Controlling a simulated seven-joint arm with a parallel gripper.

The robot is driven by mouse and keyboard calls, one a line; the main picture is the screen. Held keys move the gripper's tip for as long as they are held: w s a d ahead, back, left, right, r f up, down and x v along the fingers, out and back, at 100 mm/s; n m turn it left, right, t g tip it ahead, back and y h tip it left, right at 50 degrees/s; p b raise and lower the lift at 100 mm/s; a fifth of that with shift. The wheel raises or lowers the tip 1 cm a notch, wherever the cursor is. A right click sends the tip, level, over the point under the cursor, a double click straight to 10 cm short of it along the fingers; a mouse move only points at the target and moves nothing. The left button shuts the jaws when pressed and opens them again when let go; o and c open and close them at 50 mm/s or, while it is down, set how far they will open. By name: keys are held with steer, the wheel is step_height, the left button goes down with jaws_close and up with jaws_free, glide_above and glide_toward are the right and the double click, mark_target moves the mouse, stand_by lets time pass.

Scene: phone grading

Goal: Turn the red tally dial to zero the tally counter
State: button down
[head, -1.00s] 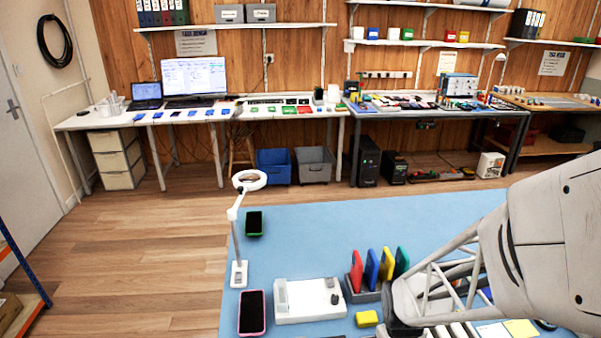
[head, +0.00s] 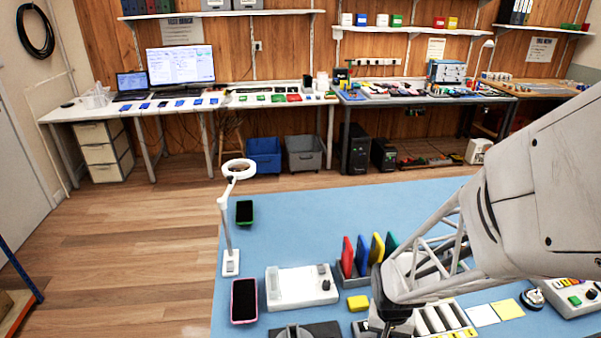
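I cannot make out the red tally dial for certain in the head view. A light control box (head: 572,298) with small coloured buttons and a dark knob stands at the bottom right, partly cut off by the frame edge. A small round white and dark device (head: 532,298) sits just left of it. My gripper (head: 392,320) is a dark shape at the bottom centre, seen from behind and left of both. Its fingers are not clear, so I cannot tell whether it is open or holds anything.
On the blue mat (head: 300,215) stand a ring lamp (head: 230,215), a pink-edged phone (head: 244,300), a green-edged phone (head: 244,211), a white fixture (head: 300,287), a rack of coloured phones (head: 361,258) and a yellow block (head: 358,303). The mat's back area is clear.

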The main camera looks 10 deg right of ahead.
steer(key=m, duration=0.7)
stand_by(0.4)
steer(key=c, duration=1.3)
jaws_free()
steer(key=shift+w+r, duration=0.15)
steer(key=shift+r, duration=3.75)
